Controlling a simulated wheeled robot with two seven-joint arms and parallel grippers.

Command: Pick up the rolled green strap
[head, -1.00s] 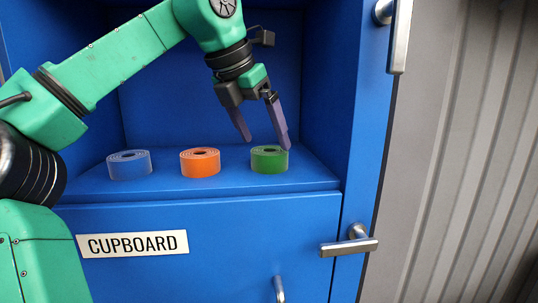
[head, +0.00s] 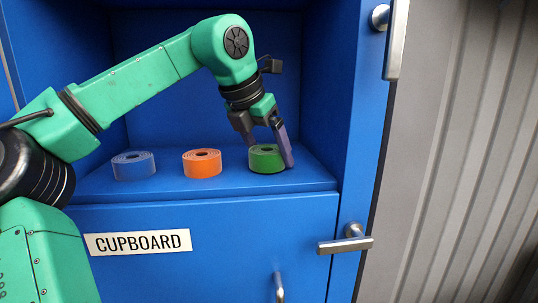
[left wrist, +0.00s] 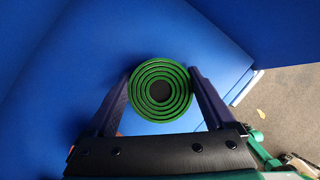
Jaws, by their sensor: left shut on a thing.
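The rolled green strap (head: 266,159) stands on the blue cupboard shelf, at the right end of a row of rolls. My left gripper (head: 272,155) reaches down over it from above and is shut on it, one finger on each side. In the left wrist view the green strap (left wrist: 160,90) shows from above as a spiral with a dark centre, between the two dark fingers of the left gripper (left wrist: 160,92). The roll looks upright and still at shelf level. My right gripper is not in view.
An orange roll (head: 202,163) stands left of the green one, and a blue roll (head: 133,165) stands farther left. The blue cupboard shelf (head: 230,186) has walls at both sides and the back. A door handle (head: 345,244) sticks out at the lower right.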

